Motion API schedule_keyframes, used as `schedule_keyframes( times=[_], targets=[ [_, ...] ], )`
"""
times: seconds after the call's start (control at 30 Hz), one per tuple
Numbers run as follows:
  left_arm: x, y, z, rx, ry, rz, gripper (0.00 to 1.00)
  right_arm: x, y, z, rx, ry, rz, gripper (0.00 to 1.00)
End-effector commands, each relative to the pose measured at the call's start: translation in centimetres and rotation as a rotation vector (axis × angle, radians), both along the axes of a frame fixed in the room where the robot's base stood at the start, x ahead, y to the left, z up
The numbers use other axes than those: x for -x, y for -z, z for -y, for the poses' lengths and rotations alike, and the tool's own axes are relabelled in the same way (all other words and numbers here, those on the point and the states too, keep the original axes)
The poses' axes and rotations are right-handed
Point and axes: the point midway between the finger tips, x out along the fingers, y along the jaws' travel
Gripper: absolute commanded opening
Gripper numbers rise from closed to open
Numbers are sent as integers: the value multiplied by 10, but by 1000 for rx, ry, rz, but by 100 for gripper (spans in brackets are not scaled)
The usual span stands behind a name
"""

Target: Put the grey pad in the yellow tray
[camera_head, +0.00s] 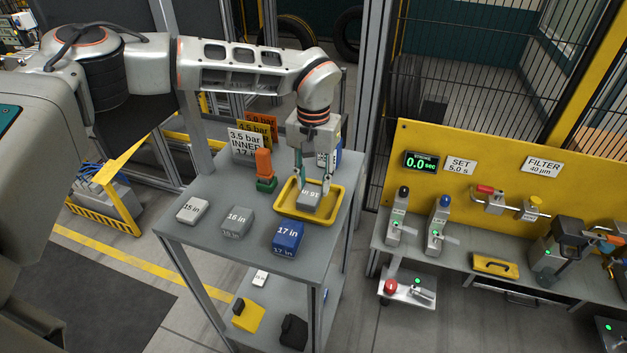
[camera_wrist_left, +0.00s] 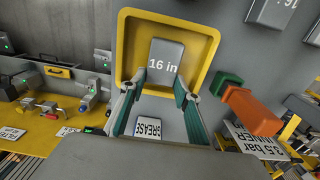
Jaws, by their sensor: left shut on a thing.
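A grey pad (camera_head: 310,199) marked "16 in" is inside the yellow tray (camera_head: 331,216) on the upper shelf of a grey stand. My left gripper (camera_head: 312,186) points down over the tray, shut on this pad. In the left wrist view the fingers (camera_wrist_left: 165,88) are at either side of the pad (camera_wrist_left: 164,62), with the tray rim (camera_wrist_left: 122,50) around it. Whether the pad touches the tray floor I cannot tell. Another grey pad (camera_head: 236,220), also marked "16 in", sits on the shelf left of the tray. My right gripper is not in view.
A pale "15 in" pad (camera_head: 193,209) and a blue "17 in" block (camera_head: 288,237) stand on the shelf. An orange and green piece (camera_head: 264,171) is close to the tray's left side. Signs (camera_head: 247,142) stand behind. A yellow-backed bench (camera_head: 490,180) is at right.

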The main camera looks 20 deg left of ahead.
Motion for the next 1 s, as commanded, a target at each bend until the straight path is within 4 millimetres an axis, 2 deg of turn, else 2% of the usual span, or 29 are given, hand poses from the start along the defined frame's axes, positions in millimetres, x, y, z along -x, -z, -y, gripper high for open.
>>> schedule_keyframes(
  times=[0.23, 0.27, 0.3, 0.33, 0.73, 0.87, 1.0],
  targets=[
    [0, 0, 0, 0, 0, 1, 5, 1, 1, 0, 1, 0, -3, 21],
    [0, 1, 0, 0, 0, 0, 34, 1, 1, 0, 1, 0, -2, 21],
    [0, 1, 0, 0, 0, 1, 44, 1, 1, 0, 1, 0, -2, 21],
    [0, 1, 0, 0, 0, 1, 48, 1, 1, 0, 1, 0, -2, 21],
    [-1, -3, 0, 0, 0, 2, 48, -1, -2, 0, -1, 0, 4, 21],
    [-1, -19, 0, -1, -1, 4, 48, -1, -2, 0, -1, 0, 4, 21],
    [-2, -47, 0, 0, -1, 6, 48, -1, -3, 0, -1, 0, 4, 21]
  ],
)
